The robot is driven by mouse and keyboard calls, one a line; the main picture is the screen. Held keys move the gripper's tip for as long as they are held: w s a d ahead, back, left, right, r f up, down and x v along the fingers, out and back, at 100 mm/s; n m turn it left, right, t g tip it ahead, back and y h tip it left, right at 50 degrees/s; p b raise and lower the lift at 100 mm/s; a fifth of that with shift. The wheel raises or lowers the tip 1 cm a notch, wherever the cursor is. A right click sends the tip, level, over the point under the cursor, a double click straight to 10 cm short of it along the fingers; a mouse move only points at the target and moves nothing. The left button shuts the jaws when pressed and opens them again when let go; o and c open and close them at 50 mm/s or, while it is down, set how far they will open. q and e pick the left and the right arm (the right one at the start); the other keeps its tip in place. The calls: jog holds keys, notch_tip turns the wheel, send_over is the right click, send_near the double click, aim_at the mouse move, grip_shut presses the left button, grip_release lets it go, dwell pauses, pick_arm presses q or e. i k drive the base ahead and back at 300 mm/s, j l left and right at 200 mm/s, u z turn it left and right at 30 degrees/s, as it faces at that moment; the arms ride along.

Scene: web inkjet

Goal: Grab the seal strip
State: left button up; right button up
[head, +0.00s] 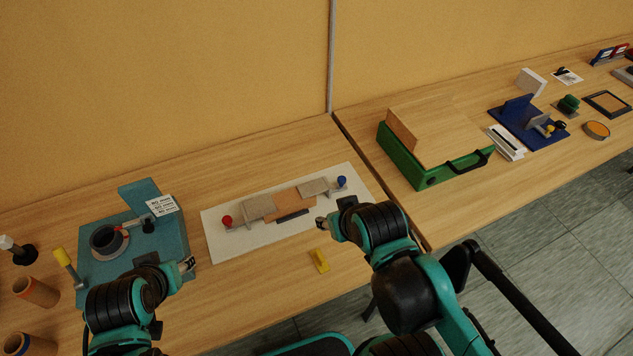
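No part is clearly marked as the seal strip. A thin dark strip (293,216) lies along the front of a brown block on the white sheet. A small yellow piece (319,260) lies on the bare wood in front of the sheet. My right gripper (322,222) is just right of the dark strip and above the yellow piece in the picture, with no visible hold on either. My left gripper (189,264) is at the right front edge of the teal fixture, apart from both. The fingers of both grippers are too small to judge their opening.
The white sheet (225,246) bears grey blocks, a red knob (226,220) and a blue knob (341,182). The teal fixture (165,235) with a dark roll stands left, brown tubes (36,291) beside it. A green box (428,172) stands right, past a table seam.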

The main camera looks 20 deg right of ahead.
aim_at(319, 261)
jog(key=j+z, duration=0.1)
jog(key=z, duration=0.25)
jog(key=j+z, duration=0.15)
jog(key=z, duration=0.2)
jog(key=j+z, duration=0.1)
jog(key=z, duration=0.25)
jog(key=k, duration=0.05)
